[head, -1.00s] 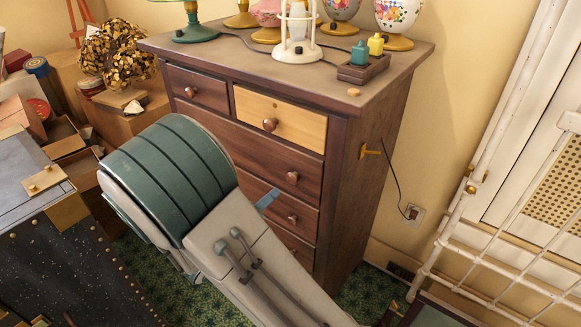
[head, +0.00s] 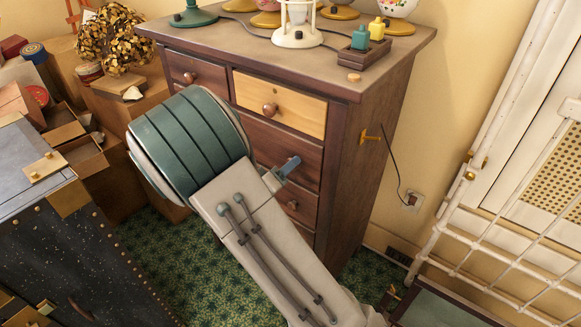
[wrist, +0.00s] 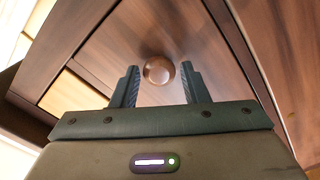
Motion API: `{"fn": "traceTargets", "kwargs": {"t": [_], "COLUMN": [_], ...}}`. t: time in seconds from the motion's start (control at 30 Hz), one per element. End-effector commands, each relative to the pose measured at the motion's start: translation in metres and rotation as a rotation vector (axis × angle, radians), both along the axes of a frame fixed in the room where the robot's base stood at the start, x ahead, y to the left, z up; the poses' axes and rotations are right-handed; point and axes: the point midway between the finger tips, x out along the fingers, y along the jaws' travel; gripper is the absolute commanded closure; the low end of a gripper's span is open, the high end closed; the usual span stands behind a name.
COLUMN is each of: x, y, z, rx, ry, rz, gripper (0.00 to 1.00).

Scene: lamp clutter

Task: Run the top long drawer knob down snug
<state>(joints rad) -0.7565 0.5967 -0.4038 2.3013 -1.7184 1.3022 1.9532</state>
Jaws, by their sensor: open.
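The top long drawer (head: 300,150) is dark brown and sits just under the pale small drawer of the dresser. Its round brown knob (wrist: 159,71) shows in the wrist view between the fingertips of my gripper (wrist: 159,66), with a gap on each side. The fingers are apart and do not visibly touch the knob. In the head view part of my gripper (head: 288,166) shows in front of this drawer, and my arm and gripper hide the knob. Whether the knob sits flush against the drawer front cannot be told.
The pale drawer (head: 285,108) has its own knob (head: 269,109), and a lower knob (head: 292,205) shows below my gripper. Lamps and small bottles stand on the dresser top (head: 250,52). A dark trunk (head: 70,250) is at left, a white bed frame (head: 500,240) at right.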

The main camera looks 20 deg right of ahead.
Motion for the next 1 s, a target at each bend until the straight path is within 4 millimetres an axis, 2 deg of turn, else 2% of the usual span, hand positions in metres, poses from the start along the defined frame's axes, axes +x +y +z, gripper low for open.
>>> {"fn": "traceTargets", "kwargs": {"t": [0.2,0.23,0.3,0.33,0.8,0.83,0.87,1.0], "x": [0.0004,0.0003,0.0003,0.0003,0.0004,0.0004,0.0004,0.0003], "y": [-0.0004,-0.0004,-0.0003,-0.0003,0.0,0.0002,0.0001,0.0], "z": [0.0004,0.0005,0.0004,0.0004,-0.0048,-0.0013,0.0,0.0003], "rx": [0.0,0.0,0.0,0.0,0.079,0.078,0.077,0.075], "ry": [0.0,0.0,0.0,0.0,-0.106,-0.104,-0.103,-0.101], "rz": [0.0,0.0,0.0,0.0,0.001,0.001,0.001,0.001], "gripper": [0.59,0.62,0.81,0.86,0.86,0.62,0.59,0.59]}}
